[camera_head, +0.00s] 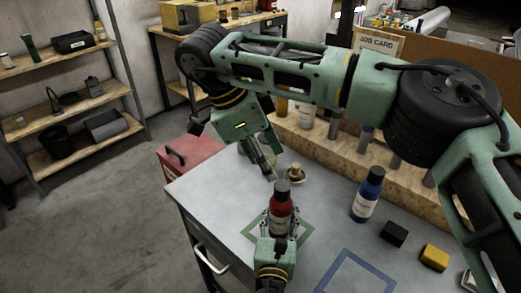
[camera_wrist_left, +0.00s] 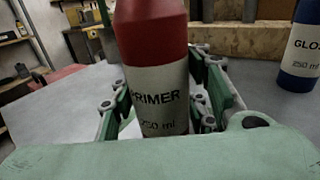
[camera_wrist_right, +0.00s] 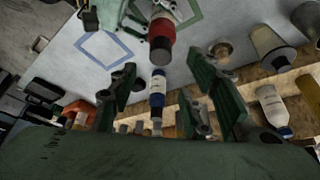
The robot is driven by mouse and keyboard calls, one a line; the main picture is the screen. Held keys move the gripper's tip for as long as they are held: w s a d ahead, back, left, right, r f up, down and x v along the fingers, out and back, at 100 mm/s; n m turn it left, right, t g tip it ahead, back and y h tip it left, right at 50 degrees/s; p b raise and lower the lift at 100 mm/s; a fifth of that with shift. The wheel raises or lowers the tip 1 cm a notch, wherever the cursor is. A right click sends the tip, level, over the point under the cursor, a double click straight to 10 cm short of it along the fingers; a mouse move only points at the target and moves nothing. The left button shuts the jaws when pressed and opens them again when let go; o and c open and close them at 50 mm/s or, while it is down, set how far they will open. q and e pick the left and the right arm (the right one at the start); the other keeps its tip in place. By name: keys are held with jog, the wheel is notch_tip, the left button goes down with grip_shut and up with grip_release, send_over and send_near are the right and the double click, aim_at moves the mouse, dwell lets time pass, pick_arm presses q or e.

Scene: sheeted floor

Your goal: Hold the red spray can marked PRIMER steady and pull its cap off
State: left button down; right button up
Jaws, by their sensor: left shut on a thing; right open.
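The red spray can (camera_head: 280,217) stands upright on the grey bench over a green outlined square. Its dark cap (camera_head: 283,184) is on top. The left wrist view shows its PRIMER label (camera_wrist_left: 158,97) close up, with the cap out of frame. My left gripper (camera_head: 279,222) is shut around the can's lower body. My right gripper (camera_head: 267,171) is open and empty, above and behind the can, a little left of the cap. In the right wrist view the cap (camera_wrist_right: 160,50) lies near the upper middle, beyond the open fingers (camera_wrist_right: 163,76), not between them.
A blue spray can (camera_head: 366,196) stands to the right, with a black block (camera_head: 394,234) and a yellow block (camera_head: 434,257) beyond it. A small brass-coloured piece (camera_head: 295,174) sits behind the red can. A wooden rack (camera_head: 322,146) lines the back. A blue outlined square (camera_head: 350,282) in front is empty.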

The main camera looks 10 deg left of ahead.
aim_at(281, 186)
jog(key=x, duration=0.9)
jog(key=shift+f, duration=0.1)
grip_shut()
dwell(0.7)
jog(key=shift+r, duration=1.1)
jog(key=shift+r, duration=2.05)
pick_arm(q)
jog(key=c, duration=0.9)
grip_release()
